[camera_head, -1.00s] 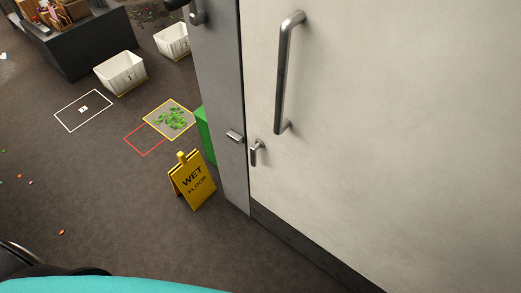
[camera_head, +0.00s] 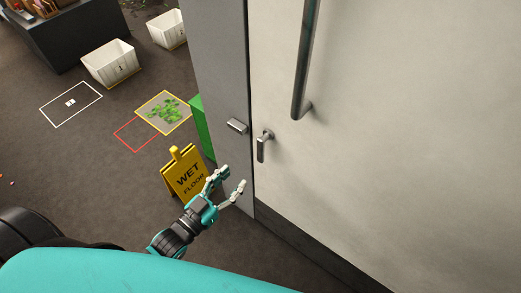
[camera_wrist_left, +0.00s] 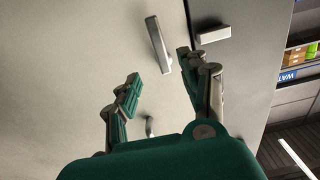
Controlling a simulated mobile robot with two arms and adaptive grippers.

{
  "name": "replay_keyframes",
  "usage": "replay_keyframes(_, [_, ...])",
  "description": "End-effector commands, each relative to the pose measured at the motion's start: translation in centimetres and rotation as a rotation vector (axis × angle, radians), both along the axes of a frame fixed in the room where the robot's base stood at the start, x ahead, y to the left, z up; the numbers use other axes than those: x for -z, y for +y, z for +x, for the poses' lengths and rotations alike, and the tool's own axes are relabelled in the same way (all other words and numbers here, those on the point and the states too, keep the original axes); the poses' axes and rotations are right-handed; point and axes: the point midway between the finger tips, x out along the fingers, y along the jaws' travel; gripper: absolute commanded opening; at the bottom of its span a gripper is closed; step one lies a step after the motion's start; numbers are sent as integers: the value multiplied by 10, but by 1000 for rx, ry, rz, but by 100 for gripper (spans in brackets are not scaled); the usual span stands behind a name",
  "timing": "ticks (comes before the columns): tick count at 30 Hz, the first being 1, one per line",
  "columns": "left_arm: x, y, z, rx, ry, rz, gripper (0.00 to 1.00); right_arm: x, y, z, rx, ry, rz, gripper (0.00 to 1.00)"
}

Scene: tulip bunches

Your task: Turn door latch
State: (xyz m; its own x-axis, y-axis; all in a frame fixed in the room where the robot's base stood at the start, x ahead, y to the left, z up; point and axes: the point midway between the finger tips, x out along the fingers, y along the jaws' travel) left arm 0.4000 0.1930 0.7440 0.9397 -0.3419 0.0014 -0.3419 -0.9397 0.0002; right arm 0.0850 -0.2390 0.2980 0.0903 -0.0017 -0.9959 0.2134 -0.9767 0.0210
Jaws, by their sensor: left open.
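The door latch (camera_head: 262,146) is a small metal lever on the pale door (camera_head: 400,140), hanging down near the door's left edge. A metal catch (camera_head: 237,126) sits on the grey frame beside it. My left gripper (camera_head: 234,178) is open and empty, below and left of the latch and apart from it in the head view. In the left wrist view the latch (camera_wrist_left: 157,45) shows tilted, ahead of the spread fingers (camera_wrist_left: 160,68), with the catch (camera_wrist_left: 213,34) to its right. My right gripper is not in view.
A long metal pull handle (camera_head: 304,70) stands out from the door above the latch. A yellow wet-floor sign (camera_head: 183,173) stands close behind my left gripper. A green box (camera_head: 203,125) is behind the frame. White bins (camera_head: 110,64) stand farther back left.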

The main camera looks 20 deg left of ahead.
Motion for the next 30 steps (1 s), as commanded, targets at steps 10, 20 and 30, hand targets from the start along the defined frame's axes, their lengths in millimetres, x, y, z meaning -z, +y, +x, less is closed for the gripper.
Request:
replay_keyframes(10, [-1,-27,75,-1,-3,1,44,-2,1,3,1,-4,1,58])
replay_keyframes(20, [1,-42,116,0,2,2,44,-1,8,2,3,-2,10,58])
replay_keyframes(30, [1,-44,121,0,2,2,44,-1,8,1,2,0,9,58])
